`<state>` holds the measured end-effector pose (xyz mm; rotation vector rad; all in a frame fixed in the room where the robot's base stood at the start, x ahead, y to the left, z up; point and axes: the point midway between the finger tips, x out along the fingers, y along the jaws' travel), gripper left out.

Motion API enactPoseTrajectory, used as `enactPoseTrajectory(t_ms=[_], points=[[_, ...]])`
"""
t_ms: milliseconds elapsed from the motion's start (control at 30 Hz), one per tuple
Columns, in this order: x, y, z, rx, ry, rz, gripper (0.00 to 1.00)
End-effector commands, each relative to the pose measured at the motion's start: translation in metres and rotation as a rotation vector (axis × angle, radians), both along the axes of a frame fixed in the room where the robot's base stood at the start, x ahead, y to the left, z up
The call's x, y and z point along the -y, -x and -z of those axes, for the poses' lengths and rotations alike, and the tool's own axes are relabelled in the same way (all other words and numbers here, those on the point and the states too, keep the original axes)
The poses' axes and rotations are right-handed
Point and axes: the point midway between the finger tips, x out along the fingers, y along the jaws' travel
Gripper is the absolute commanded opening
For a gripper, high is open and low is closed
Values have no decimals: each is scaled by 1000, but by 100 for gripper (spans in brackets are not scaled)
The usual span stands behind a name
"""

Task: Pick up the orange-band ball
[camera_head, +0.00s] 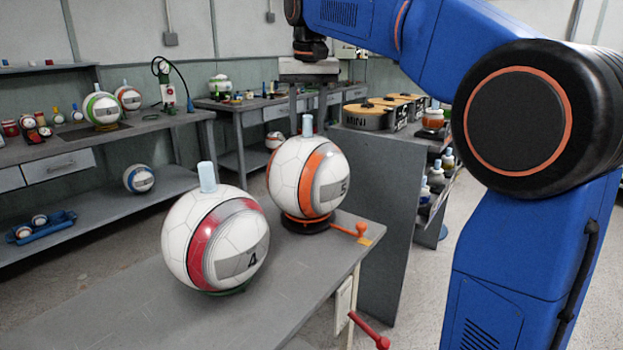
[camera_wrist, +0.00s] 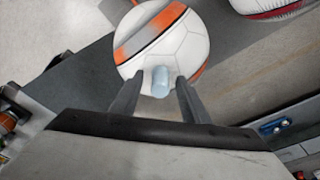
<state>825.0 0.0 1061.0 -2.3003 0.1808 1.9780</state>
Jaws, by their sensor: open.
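The orange-band ball (camera_head: 300,178) is white with an orange stripe, a grey patch marked 5 and a pale blue peg (camera_head: 307,125) on top. It sits on a dark round base (camera_head: 305,224) on the grey bench (camera_head: 120,320). My gripper (camera_head: 308,98) is above this ball in the head view, pointing down. In the wrist view, my open fingers (camera_wrist: 158,98) are on either side of the pale blue peg (camera_wrist: 160,82), with the orange-band ball (camera_wrist: 180,45) beyond them. I cannot tell whether the fingertips are level with the peg.
A red-band ball (camera_head: 215,240) marked 4, also with a pale peg, stands close by at the front left on the same bench. An orange-knobbed lever (camera_head: 360,229) is right of the base. A grey cabinet (camera_head: 375,185) stands behind. Shelves with other balls line the left.

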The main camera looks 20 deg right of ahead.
Motion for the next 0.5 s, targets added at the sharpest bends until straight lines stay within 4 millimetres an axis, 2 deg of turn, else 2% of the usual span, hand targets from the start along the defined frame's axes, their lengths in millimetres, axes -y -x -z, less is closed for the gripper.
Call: enactPoseTrajectory(t_ms=[133, 167, 300, 333, 500], points=[[0, 0, 0, 0, 0, 0, 42], [0, 0, 0, 0, 0, 0, 37], [0, 0, 0, 0, 0, 0, 3], [0, 0, 0, 0, 0, 0, 0], [0, 0, 0, 0, 0, 0, 0]])
